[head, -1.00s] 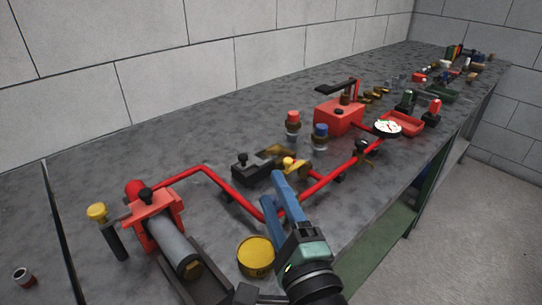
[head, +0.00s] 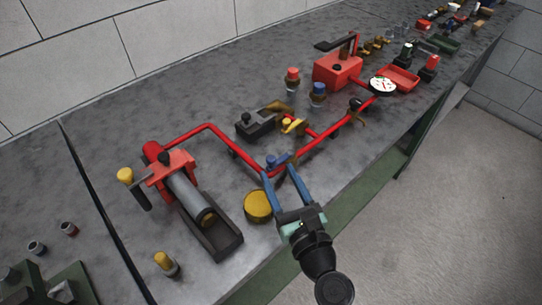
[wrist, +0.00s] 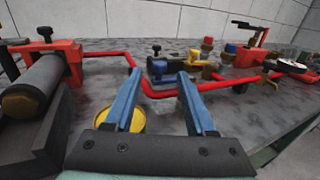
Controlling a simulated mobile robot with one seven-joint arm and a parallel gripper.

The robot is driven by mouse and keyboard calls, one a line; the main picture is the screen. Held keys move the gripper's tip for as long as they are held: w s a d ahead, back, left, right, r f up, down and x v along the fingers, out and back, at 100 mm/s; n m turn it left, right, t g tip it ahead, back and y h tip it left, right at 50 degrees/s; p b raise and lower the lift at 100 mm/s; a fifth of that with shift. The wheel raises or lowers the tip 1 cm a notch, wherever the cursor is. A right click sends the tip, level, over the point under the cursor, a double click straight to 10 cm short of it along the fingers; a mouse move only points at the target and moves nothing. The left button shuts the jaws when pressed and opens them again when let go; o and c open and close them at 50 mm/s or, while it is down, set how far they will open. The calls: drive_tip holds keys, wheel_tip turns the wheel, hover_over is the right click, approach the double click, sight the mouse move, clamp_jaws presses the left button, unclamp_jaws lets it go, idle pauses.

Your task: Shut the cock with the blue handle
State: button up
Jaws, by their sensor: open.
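The cock with the blue handle (head: 278,160) sits on the red pipe (head: 318,146) near its front bend. In the wrist view its blue handle (wrist: 160,68) shows beyond and between my fingertips. My gripper (head: 279,171) has two blue fingers spread apart, one toward each side of the cock, with nothing held between them. In the wrist view my gripper (wrist: 160,76) is also open. I cannot tell whether a fingertip touches the pipe or handle. The handle's exact angle is too small to read.
A yellow tin (head: 257,206) stands just left of my fingers. A yellow-handled cock (head: 292,125) is behind the blue one. A red-framed cylinder pump (head: 182,185) is at left; a red box (head: 337,70) and gauge (head: 382,85) are farther back. The bench's front edge lies below my gripper.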

sight(273, 163)
drive_tip(key=shift+x, duration=2.7)
clamp_jaws()
